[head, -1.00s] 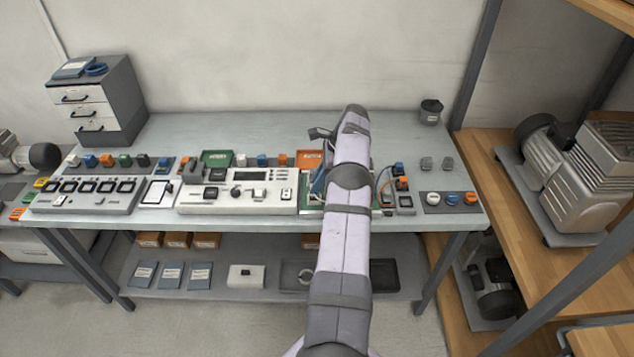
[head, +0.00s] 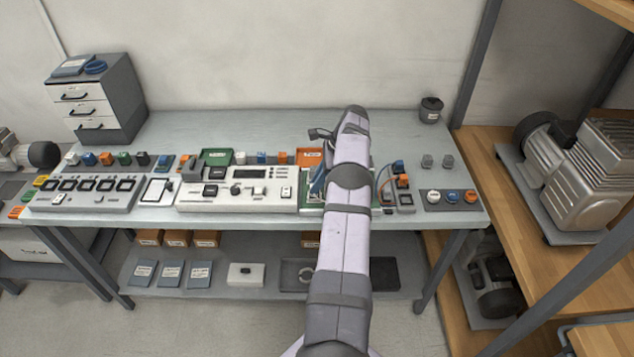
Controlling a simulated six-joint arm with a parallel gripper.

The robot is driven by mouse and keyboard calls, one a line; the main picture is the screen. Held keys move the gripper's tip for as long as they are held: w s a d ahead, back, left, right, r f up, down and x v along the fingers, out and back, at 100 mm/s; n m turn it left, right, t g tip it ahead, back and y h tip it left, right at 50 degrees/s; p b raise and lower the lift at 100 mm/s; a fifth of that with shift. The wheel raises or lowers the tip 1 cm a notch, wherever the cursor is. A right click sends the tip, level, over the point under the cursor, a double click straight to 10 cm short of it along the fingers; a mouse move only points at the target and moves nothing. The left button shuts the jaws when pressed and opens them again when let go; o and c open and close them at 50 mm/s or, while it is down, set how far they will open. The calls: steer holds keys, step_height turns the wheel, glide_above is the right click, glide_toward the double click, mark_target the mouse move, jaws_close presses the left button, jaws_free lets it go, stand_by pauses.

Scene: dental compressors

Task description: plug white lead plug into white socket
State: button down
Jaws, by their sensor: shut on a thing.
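My arm (head: 347,230) rises through the middle of the head view and covers part of the bench. No white lead plug can be made out. A blue plug-like block (head: 398,167) and an orange one (head: 403,181) stand just right of my arm, near thin leads. On a dark panel at the bench's right end is a white round piece (head: 433,197), beside a blue one (head: 452,197) and an orange one (head: 470,197). I cannot tell whether the white piece is the white socket.
A white instrument (head: 238,198) with a dark display lies left of my arm. Further left is a grey panel with several black units (head: 90,190). Small coloured blocks stand behind them. Two grey pieces (head: 437,161) and a dark pot (head: 431,109) are at right. The bench's back (head: 230,130) is clear.

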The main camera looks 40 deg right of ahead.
steer(key=shift+f, duration=0.4)
steer(key=c, duration=1.2)
jaws_free()
steer(key=shift+r, duration=0.1)
steer(key=shift+r, duration=0.1)
steer(key=shift+r+p, duration=2.35)
steer(key=shift+r, duration=1.05)
